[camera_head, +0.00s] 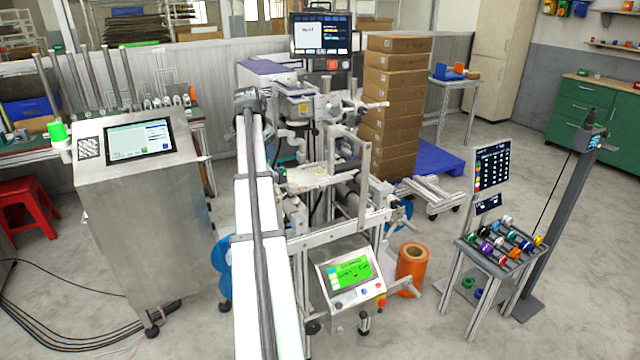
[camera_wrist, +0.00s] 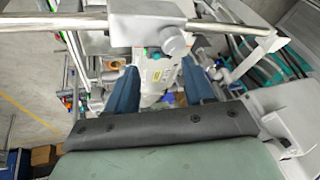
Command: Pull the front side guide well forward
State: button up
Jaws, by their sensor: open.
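In the wrist view, my gripper (camera_wrist: 163,82) shows as two blue fingers, spread wide with nothing held between them. A shiny metal rod (camera_wrist: 80,24) crosses the top of that view, ahead of the fingers, with a grey clamp knob (camera_wrist: 173,40) on it. The rod and knob look apart from the fingers. I cannot tell whether this rod belongs to the front side guide. In the head view, a long grey rail (camera_head: 256,200) runs along the white conveyor (camera_head: 287,310) toward the machine. I cannot single out the front guide or my gripper there.
The labelling machine (camera_head: 300,110) stands mid-view, with a green-screened panel (camera_head: 350,275) low in front. A steel cabinet (camera_head: 145,220) stands left. An orange roll (camera_head: 411,268) is on the floor.

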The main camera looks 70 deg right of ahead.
aim_at(321, 185)
jog(key=s+d+f+m+g+y, duration=0.25)
jog(key=s+d+f, duration=0.25)
jog(key=s+d, duration=0.55)
jog(key=shift+n+g+h, duration=0.25)
jog(key=shift+h, duration=0.2)
jog(key=x, duration=0.9)
jog(key=s+a+x, duration=0.1)
jog(key=x, duration=0.3)
jog(key=shift+s+f, duration=0.15)
jog(key=shift+f, duration=0.15)
grip_shut()
